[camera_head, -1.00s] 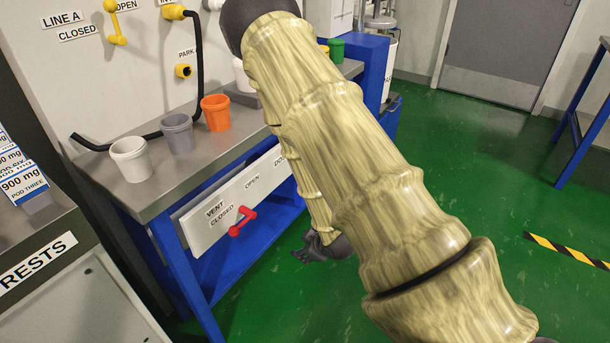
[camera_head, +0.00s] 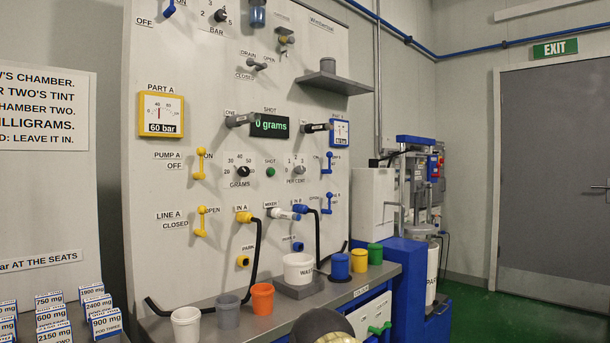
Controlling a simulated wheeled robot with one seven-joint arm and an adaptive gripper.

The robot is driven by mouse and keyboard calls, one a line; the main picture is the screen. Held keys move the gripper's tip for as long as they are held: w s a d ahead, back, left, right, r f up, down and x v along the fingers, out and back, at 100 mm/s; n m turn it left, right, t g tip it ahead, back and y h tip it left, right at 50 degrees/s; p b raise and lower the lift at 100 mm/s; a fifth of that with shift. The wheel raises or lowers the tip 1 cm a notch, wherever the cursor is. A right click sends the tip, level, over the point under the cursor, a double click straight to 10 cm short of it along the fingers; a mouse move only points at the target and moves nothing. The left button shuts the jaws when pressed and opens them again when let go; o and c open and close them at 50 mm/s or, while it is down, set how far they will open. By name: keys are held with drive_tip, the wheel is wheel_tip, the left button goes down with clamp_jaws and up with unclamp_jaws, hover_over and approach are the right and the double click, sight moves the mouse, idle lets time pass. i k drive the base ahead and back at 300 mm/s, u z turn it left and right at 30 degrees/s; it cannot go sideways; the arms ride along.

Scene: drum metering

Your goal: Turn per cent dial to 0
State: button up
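The per cent dial (camera_head: 299,169) is a small grey knob on a white plate, with numbers around its top and a PER CENT label below. It is on the white wall panel, right of the green SHOT button (camera_head: 270,172). Its pointer is too small to read surely. My gripper is not in view now. Only a rounded part of my arm shows at the bottom edge, well below the dial.
A similar GRAMS dial (camera_head: 241,171) is left of the button. Below, a bench (camera_head: 240,333) holds several cups and a white tub (camera_head: 298,268); hoses (camera_head: 254,270) hang there.

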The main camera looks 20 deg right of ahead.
sight(299, 170)
drive_tip(key=z, duration=0.65)
drive_tip(key=i, duration=0.45)
drive_tip(key=z, duration=0.55)
drive_tip(key=i, duration=1.4)
drive_tip(key=u, duration=0.75)
